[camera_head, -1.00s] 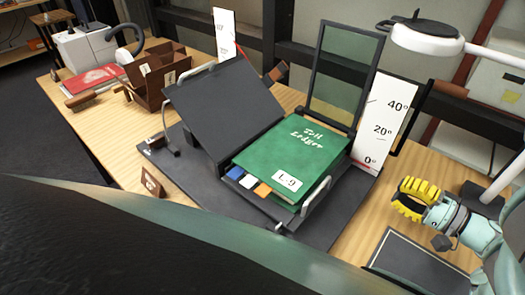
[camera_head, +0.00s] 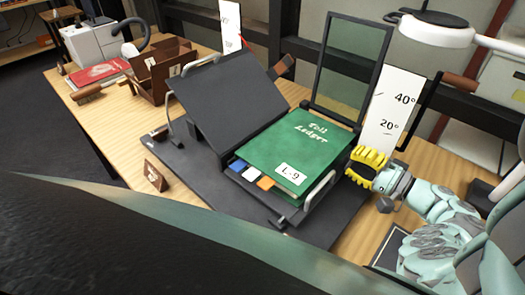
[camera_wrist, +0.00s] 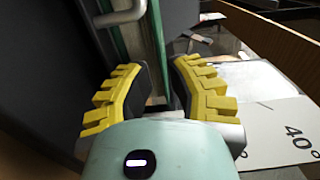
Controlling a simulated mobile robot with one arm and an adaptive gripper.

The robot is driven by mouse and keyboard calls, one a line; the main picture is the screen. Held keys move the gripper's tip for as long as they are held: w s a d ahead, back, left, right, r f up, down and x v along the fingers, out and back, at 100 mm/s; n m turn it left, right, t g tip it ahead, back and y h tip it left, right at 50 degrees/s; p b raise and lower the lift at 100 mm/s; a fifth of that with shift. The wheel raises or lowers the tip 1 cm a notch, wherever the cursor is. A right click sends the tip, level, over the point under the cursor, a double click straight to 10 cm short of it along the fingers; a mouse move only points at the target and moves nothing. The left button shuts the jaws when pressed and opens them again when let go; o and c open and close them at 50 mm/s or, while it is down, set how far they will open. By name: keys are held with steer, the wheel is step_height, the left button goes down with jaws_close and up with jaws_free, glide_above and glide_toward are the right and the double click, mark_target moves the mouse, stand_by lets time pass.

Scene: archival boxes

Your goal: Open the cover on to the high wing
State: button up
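The closed green ledger (camera_head: 303,146), lettered "Toll Ledger" and labelled L-9, lies on the low right side of the dark cradle. The high wing (camera_head: 225,97) is a bare dark panel tilted up at the ledger's left. My gripper (camera_head: 362,166) is just right of the ledger's right edge. In the wrist view my gripper (camera_wrist: 157,85) is open, its yellow fingers apart. A green-edged upright strip, perhaps the ledger's edge, shows beyond the gap; I cannot tell whether it lies between the fingers. No contact is clear.
A framed glass panel (camera_head: 347,72) stands upright behind the ledger. An angle card (camera_head: 388,112) stands to its right. A metal handle (camera_head: 320,190) is at the cradle's front right. A lamp (camera_head: 430,30) overhangs the back right. Blue, white and orange tabs (camera_head: 250,174) lie along the ledger's front.

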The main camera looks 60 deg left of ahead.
steer(key=shift+x, duration=1.9)
steer(key=shift+o, duration=0.2)
jaws_close()
steer(key=shift+d, duration=0.15)
